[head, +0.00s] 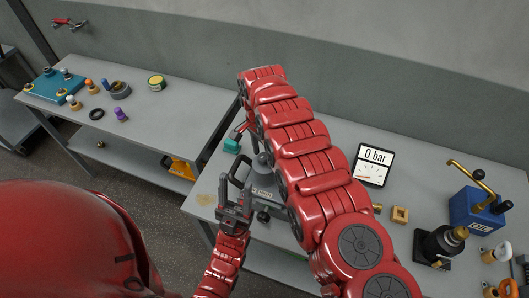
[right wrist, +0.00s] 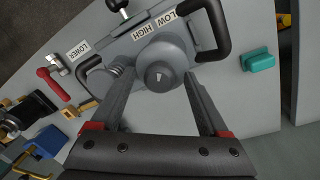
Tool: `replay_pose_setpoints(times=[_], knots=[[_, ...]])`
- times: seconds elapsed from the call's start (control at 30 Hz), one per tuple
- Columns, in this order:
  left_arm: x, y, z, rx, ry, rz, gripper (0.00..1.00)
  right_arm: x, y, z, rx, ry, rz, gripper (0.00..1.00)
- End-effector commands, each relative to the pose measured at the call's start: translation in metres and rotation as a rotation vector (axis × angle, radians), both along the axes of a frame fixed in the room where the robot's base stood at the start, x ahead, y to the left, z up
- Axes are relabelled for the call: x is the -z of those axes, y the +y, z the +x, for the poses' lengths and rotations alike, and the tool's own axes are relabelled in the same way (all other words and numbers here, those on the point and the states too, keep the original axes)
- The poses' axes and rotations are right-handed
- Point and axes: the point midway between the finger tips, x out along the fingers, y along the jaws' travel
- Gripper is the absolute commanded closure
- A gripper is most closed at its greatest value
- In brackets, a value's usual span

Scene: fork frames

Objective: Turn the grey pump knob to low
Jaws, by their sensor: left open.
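The grey pump (head: 264,190) stands on the bench, partly behind my right arm in the head view. Its grey round knob (right wrist: 163,72) shows in the right wrist view, with a small white mark on top. The LOW HIGH label (right wrist: 157,22) is beside it; I cannot tell which word the mark points to. My right gripper (right wrist: 156,90) is open, one finger on either side of the knob; contact is unclear. In the head view it is hidden behind my right arm. My left gripper (head: 235,196) is open beside the pump's front left, near its black handle.
A gauge reading 0 bar (head: 373,165) stands right of my right arm. A teal block (head: 232,146) lies left of the pump. A blue device (head: 476,208) with a brass lever is at the right. Another bench with small parts is at the left.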

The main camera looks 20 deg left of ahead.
Motion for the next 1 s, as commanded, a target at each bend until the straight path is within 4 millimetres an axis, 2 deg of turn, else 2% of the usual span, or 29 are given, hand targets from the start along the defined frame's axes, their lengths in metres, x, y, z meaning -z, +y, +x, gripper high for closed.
replay_pose_setpoints(times=[0.03,0.4,0.43,0.77,1.0], knots=[[0.0,0.0,0.0,0.0,0.0,0.0,0.5,0.0,0.0,0.0,0.0,0.0,0.0,0.31],[0.0,0.0,0.0,0.0,0.0,0.0,0.5,0.0,0.0,0.0,0.0,-0.001,-0.001,0.97],[0.0,0.0,0.0,0.0,0.0,0.0,0.5,0.0,0.0,0.0,0.0,-0.001,-0.001,1.0],[0.008,0.0,0.0,0.0,0.0,0.0,0.5,0.001,0.0,0.001,-0.039,-0.002,0.001,1.0],[0.032,0.0,0.0,0.0,0.0,0.0,0.5,0.004,-0.001,0.001,-0.175,-0.003,-0.001,1.0]])
